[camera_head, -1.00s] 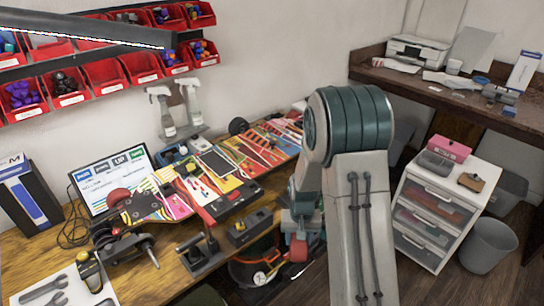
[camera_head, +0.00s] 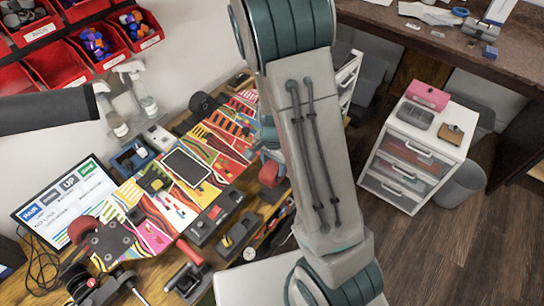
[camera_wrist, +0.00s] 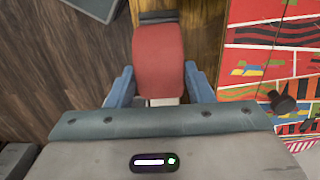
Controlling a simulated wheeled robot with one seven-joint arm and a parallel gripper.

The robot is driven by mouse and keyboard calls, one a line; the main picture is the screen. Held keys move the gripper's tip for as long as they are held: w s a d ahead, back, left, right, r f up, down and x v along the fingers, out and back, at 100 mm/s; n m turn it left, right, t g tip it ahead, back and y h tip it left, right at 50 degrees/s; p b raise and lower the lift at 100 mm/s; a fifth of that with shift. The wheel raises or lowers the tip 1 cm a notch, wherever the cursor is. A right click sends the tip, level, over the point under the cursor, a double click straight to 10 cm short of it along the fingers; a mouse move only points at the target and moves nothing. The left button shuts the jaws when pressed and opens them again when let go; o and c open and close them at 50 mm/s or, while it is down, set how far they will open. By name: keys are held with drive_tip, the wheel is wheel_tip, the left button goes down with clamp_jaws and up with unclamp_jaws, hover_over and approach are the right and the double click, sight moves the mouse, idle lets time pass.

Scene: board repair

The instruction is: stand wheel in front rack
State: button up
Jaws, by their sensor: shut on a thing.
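A red wheel (camera_wrist: 159,60) is between the two blue fingers of my gripper (camera_wrist: 159,88) in the wrist view, seen edge-on and gripped from its two sides. In the head view the red wheel (camera_head: 269,172) shows partly beside my arm, close to the right end of the patterned board. My gripper is largely hidden behind my arm there. A small dark piece (camera_wrist: 158,17) lies just beyond the wheel in the wrist view; I cannot tell whether they touch. I cannot clearly make out the front rack.
The patterned board (camera_head: 150,220) lies on the wooden bench with tools around it. A dark wheel (camera_head: 203,105) stands by its far edge.

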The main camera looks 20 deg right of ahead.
drive_tip(key=shift+f+b, duration=2.05)
drive_tip(key=shift+f, duration=0.55)
drive_tip(key=shift+f+b, duration=0.4)
drive_tip(key=shift+f, duration=0.1)
drive_tip(key=o, duration=1.1)
drive_tip(key=c, duration=0.3)
drive_tip(key=shift+r+p, duration=3.3)
drive_tip(key=shift+r, duration=0.5)
